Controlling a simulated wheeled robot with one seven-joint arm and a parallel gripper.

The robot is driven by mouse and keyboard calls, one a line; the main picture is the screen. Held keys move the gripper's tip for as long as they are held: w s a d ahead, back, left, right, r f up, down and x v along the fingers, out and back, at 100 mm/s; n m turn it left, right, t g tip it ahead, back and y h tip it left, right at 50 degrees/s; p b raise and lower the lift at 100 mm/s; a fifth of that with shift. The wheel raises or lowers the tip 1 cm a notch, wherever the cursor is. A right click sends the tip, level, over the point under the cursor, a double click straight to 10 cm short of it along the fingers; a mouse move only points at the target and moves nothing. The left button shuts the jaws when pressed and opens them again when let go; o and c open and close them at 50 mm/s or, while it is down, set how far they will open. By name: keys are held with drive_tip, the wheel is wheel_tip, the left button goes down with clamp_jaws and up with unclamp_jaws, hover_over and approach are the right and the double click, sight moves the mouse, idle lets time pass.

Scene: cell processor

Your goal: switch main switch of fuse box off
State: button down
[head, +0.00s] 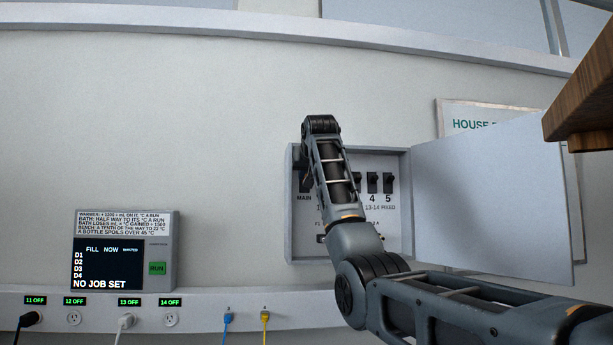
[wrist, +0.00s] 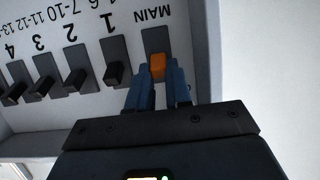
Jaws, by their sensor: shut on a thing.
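The fuse box (head: 291,225) hangs on the wall with its door (head: 490,205) swung open to the right. In the wrist view, which shows the panel upside down, the orange main switch (wrist: 158,66) sits on a dark plate beside the word MAIN. My gripper (wrist: 158,80) has its blue fingers on either side of this switch and is shut on it. In the head view my arm covers part of the box and the switch itself cannot be made out. I cannot tell the switch's on or off position.
Black switches numbered 1 (wrist: 114,73), 2 (wrist: 77,80) and on stand in a row beside the main switch. A control panel (head: 122,250) reading NO JOB SET is at the left, above a strip of sockets. A wooden edge (head: 585,95) juts in at upper right.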

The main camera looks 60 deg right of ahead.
drive_tip(key=shift+a+f+t+h+b, duration=0.1)
drive_tip(key=shift+f+t+h+b, duration=0.6)
drive_tip(key=shift+t+h+b, duration=0.55)
drive_tip(key=shift+d+f+t+h+b, duration=0.1)
drive_tip(key=shift+f+t+h+b, duration=0.7)
drive_tip(key=shift+h+b, duration=0.85)
drive_tip(key=shift+a+f+t+h+b, duration=0.1)
drive_tip(key=shift+f+t+h+b, duration=0.45)
drive_tip(key=shift+t+h+b, duration=0.9)
drive_tip(key=shift+y+b, duration=0.25)
drive_tip(key=shift+b, duration=0.2)
drive_tip(key=c, duration=1)
unclamp_jaws()
drive_tip(key=shift+c, duration=0.2)
drive_tip(key=shift+s, duration=0.1)
